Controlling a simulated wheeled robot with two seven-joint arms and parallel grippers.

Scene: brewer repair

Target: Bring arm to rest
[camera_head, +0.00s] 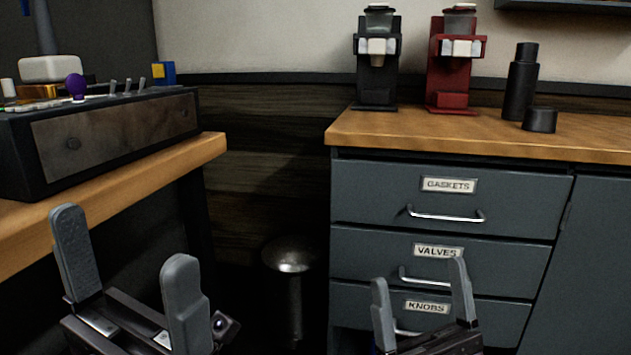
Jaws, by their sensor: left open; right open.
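My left gripper (130,277) is at the lower left, in front of the wooden bench. Its two grey fingers point up and stand wide apart with nothing between them. My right gripper (421,298) is at the lower middle right, in front of the drawer cabinet. Its fingers are also apart and empty, and they overlap the lower drawers in the picture. Both grippers appear clear of the furniture. The rest of each arm is out of the frame.
A cabinet (361,202) has drawers labelled gaskets, valves and knobs. Its wooden top (446,132) holds a black brewer (376,62), a red brewer (455,70) and a dark flask (520,85). A dark box (115,136) sits on the left bench (212,146). A stool-like object (290,256) stands between.

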